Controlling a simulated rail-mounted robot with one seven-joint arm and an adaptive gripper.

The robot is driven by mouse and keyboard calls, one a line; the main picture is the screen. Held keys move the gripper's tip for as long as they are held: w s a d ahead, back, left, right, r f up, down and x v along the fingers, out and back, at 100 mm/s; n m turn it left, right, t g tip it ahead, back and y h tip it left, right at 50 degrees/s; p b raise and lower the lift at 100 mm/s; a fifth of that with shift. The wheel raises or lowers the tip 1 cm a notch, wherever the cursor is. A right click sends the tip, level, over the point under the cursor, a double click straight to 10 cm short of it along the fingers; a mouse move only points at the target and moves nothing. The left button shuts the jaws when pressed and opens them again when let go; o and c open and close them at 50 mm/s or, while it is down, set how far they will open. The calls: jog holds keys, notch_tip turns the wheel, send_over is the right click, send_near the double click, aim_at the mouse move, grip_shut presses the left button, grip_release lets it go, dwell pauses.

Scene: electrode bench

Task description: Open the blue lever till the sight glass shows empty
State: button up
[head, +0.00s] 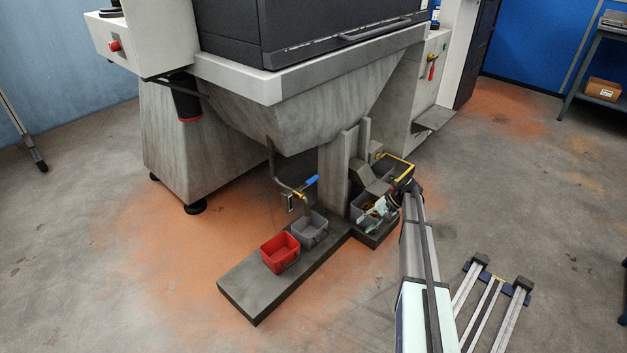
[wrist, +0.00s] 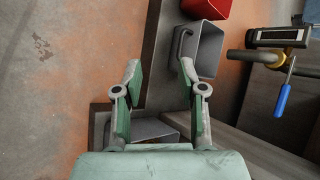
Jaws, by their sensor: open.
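The blue lever (head: 312,180) sits on the drain pipe under the hopper, above a grey bucket (head: 309,231). In the wrist view the blue lever (wrist: 282,100) is at the right, beside the pipe. A dark-framed piece (wrist: 278,37) on the pipe looks like the sight glass; its level is too small to read. My gripper (head: 372,211) is to the right of the lever in the head view, low over the plinth. In the wrist view its fingers (wrist: 158,72) are apart and empty, with the grey bucket (wrist: 207,52) just beyond the right fingertip.
A red bucket (head: 280,252) stands beside the grey one on the dark plinth (head: 248,287). Another grey bin (head: 361,204) is by my gripper, under a yellow-edged box (head: 396,162). A grey post (head: 333,172) rises between lever and gripper. Floor at the front left is clear.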

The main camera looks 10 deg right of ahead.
jog(key=w+a+f+t+y, duration=0.2)
jog(key=w+a+y, duration=0.15)
jog(key=w, duration=0.25)
jog(key=t+y, duration=0.4)
jog(key=t, duration=0.2)
send_near(313, 178)
jog(key=b+x, duration=0.1)
jog(key=x, duration=0.2)
jog(key=b+x, duration=0.2)
jog(key=x, duration=0.1)
jog(key=b+x, duration=0.1)
jog(key=x, duration=0.3)
jog(key=shift+f, duration=0.4)
jog(key=shift+d, duration=0.1)
grip_shut()
